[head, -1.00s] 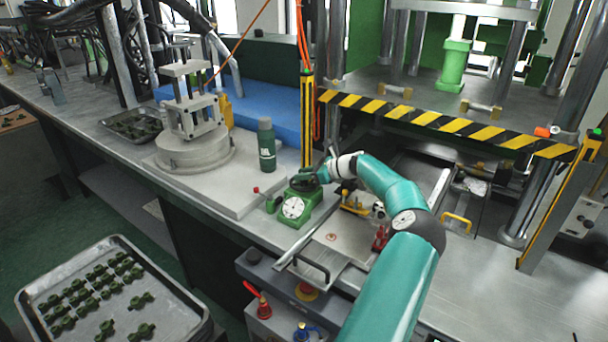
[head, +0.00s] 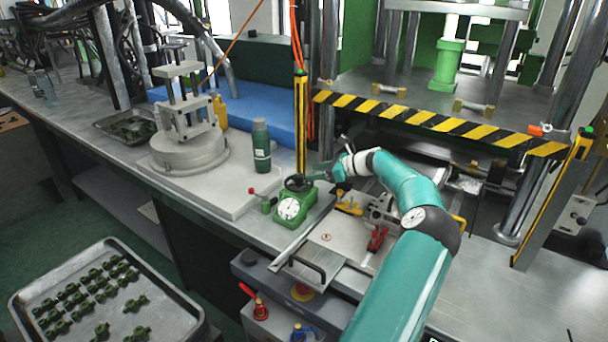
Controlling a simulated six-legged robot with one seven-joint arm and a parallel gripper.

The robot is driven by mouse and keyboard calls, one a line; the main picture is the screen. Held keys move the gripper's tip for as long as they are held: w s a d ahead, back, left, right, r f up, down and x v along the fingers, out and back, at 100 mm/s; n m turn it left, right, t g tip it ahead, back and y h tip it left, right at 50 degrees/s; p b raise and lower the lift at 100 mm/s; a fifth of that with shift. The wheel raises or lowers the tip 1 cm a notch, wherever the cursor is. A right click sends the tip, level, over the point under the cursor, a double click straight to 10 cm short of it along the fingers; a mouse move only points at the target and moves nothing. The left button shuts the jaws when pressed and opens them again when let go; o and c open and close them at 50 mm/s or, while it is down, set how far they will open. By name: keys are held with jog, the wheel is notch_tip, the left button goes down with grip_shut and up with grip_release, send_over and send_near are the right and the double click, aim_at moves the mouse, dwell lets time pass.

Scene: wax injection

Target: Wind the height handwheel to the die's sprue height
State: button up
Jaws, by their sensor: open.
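The height handwheel (head: 298,183) is a small dark wheel on top of a green unit (head: 306,203) on the bench. A round white dial (head: 289,209) with a dark pointer faces forward on this unit; its reading is too small to tell. My gripper (head: 328,171) is open, just right of the handwheel. Its fingers are small here, and I cannot tell whether one touches the wheel rim. A flat metal plate (head: 330,248) lies right of the unit, with a yellow clamp (head: 350,206) and a red clamp (head: 377,239). I cannot make out the die's sprue.
A green bottle (head: 261,148) and a small red-knobbed lever (head: 252,191) stand near the unit. A yellow-black striped bar (head: 430,119) crosses the press behind my arm. A tray (head: 160,312) of green parts is at lower left. Bare bench lies right of my arm.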

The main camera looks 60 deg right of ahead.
jog(key=v, duration=0.6)
jog(key=shift+s, duration=0.35)
jog(key=shift+r, duration=0.15)
